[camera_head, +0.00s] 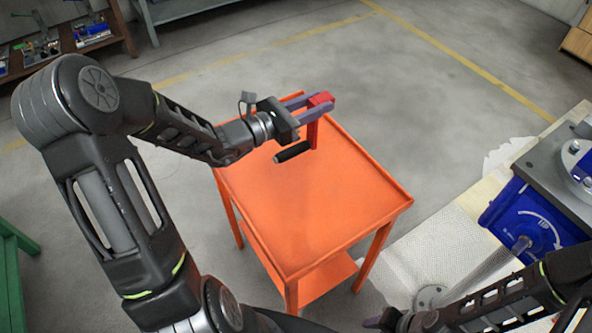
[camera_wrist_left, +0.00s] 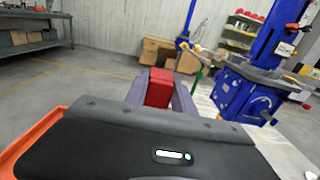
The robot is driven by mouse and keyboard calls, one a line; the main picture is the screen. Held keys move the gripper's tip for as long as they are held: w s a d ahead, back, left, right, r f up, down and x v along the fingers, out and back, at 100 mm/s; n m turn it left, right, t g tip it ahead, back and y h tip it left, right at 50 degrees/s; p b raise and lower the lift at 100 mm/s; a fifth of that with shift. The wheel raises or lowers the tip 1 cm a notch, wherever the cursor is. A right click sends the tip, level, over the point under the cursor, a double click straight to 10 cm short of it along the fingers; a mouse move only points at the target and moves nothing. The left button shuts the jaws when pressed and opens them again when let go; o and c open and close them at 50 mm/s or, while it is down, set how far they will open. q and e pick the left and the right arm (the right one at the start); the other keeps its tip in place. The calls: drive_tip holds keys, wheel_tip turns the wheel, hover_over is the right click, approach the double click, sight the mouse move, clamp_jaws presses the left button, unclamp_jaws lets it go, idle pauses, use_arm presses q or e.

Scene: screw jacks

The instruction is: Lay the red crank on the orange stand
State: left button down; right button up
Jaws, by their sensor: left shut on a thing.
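The red crank (camera_head: 313,132) is held by my left gripper (camera_head: 313,102), whose purple fingers are shut on its red end. Its red arm hangs down and its black handle (camera_head: 292,152) points left. The crank shows over the far part of the orange stand (camera_head: 300,215); I cannot tell if it touches the top. In the left wrist view the red end (camera_wrist_left: 160,88) sits between the two fingers, and the stand's edge (camera_wrist_left: 30,140) shows at lower left. My right gripper (camera_head: 382,321) is at the bottom edge, partly cut off; its jaws are unclear.
The stand's top is otherwise bare, with a raised rim and a lower shelf. A blue screw jack (camera_head: 530,218) stands on a pale platform at right. A green bench (camera_head: 12,255) is at the left edge. Floor behind the stand is clear.

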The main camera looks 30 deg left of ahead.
sight(310, 137)
use_arm(q)
drive_tip(key=shift+f, duration=2.85)
drive_tip(key=shift+f, duration=2.1)
drive_tip(key=shift+f, duration=0.1)
drive_tip(key=c, duration=1.5)
unclamp_jaws()
drive_tip(key=shift+f, duration=0.15)
drive_tip(key=o, duration=0.4)
drive_tip(key=shift+o, duration=0.2)
